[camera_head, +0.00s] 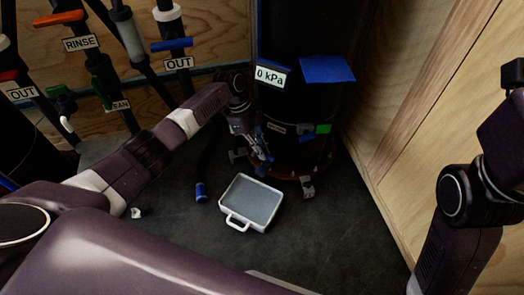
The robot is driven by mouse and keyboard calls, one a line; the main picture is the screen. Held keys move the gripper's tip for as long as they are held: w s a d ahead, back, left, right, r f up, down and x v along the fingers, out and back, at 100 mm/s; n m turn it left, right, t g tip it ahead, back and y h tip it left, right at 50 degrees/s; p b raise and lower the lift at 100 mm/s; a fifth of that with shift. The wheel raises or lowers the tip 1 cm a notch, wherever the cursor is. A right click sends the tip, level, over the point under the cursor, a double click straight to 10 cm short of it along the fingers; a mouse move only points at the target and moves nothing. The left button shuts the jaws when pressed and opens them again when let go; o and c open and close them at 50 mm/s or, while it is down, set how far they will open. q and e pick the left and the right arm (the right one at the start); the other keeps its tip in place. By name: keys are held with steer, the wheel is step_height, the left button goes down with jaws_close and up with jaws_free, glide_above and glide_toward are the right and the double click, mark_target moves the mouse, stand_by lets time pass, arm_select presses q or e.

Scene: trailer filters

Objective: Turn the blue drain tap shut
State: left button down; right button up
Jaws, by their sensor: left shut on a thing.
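My left gripper (260,157) reaches down in front of the foot of the black tank (300,105). Its fingers are closed around the small blue drain tap (262,171), low at the tank's front. The fingers cover much of the tap, so I cannot tell the handle's angle. My right arm stands at the right edge, and its gripper is outside the frame.
A white shallow tray (237,226) lies on the dark floor just below the tap. A blue-ended hose (201,191) is left of it. A blue OUT valve handle (171,45) and an orange RINSE handle (59,18) are at upper left. Wooden walls close the right side.

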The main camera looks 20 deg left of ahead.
arm_select(q)
steer(key=c, duration=2)
jaws_free()
steer(key=shift+c, duration=0.2)
